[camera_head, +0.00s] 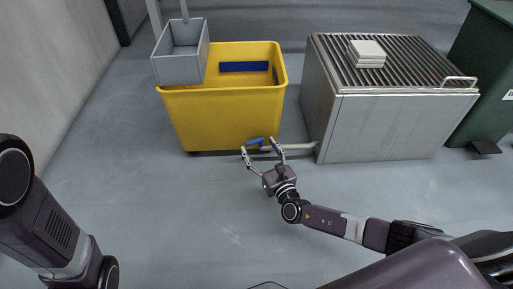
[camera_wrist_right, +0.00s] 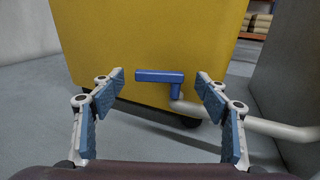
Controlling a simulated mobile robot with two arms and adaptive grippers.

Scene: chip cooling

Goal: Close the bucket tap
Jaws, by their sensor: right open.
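The yellow bucket (camera_head: 225,112) stands on the floor near the middle of the head view and fills the back of the right wrist view (camera_wrist_right: 150,35). Its blue tap handle (camera_head: 256,140) sits low at its front, on a pale pipe (camera_head: 298,148). In the right wrist view the handle (camera_wrist_right: 158,76) lies horizontally, pointing left from its pivot. My right gripper (camera_head: 258,146) is open, with its fingertips to either side of the handle; neither finger visibly grips it. My left arm shows at the left, but its gripper is out of view.
A grey bin (camera_head: 180,68) sits at the bucket's upper left. A metal cabinet with a slatted top (camera_head: 328,80) stands to the right, carrying a pale stack (camera_head: 367,54). A dark green container (camera_head: 485,70) is at far right. Floor in front is clear.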

